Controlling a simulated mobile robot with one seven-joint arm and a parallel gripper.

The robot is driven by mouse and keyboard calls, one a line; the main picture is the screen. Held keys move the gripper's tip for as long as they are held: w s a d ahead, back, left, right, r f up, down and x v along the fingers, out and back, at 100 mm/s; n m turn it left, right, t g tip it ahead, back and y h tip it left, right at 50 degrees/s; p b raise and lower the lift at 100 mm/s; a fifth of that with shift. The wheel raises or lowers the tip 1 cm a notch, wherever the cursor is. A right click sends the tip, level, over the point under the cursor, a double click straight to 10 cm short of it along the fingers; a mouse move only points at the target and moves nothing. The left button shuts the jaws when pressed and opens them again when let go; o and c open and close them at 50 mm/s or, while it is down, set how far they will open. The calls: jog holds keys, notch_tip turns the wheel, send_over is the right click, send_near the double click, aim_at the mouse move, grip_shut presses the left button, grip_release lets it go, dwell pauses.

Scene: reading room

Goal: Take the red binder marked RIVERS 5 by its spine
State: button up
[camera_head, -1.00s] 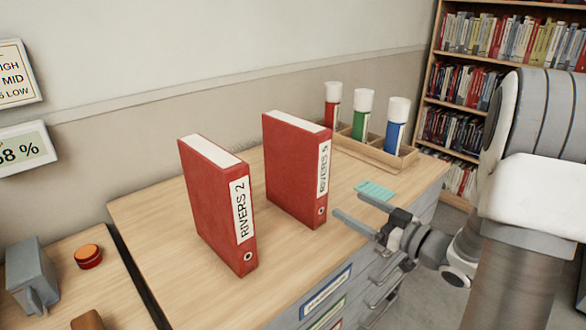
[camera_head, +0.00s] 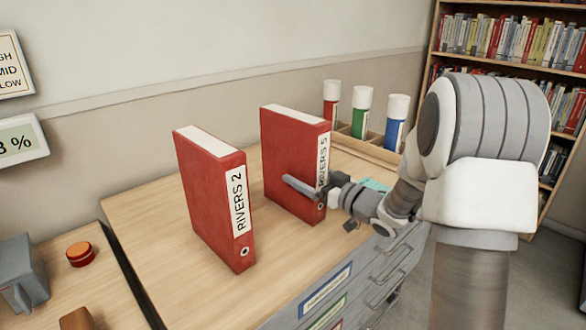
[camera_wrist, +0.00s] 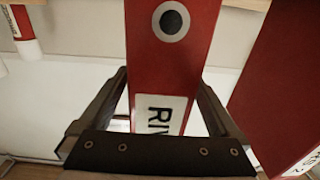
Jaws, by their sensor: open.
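The red binder marked RIVERS 5 (camera_head: 288,150) stands upright on the wooden desktop, its spine facing front right. My gripper (camera_head: 303,187) is open at the spine. One finger lies along the binder's left cover; the other is hidden behind the binder. In the wrist view, the spine (camera_wrist: 170,70) with its ring hole and part of its label lies between my two fingers (camera_wrist: 162,82). I cannot tell whether either finger touches the binder. The gripper covers part of the label in the head view.
A second red binder, RIVERS 2 (camera_head: 208,200), stands upright to the left, with a gap between them. Red, green (camera_head: 361,115) and blue (camera_head: 395,124) white-capped tubes stand in a tray behind. A teal pad (camera_head: 375,185) lies right of my gripper. Drawers (camera_head: 350,290) are below the desktop's front edge.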

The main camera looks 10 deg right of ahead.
jog(key=shift+x, duration=1.25)
grip_shut()
jog(key=shift+r, duration=0.1)
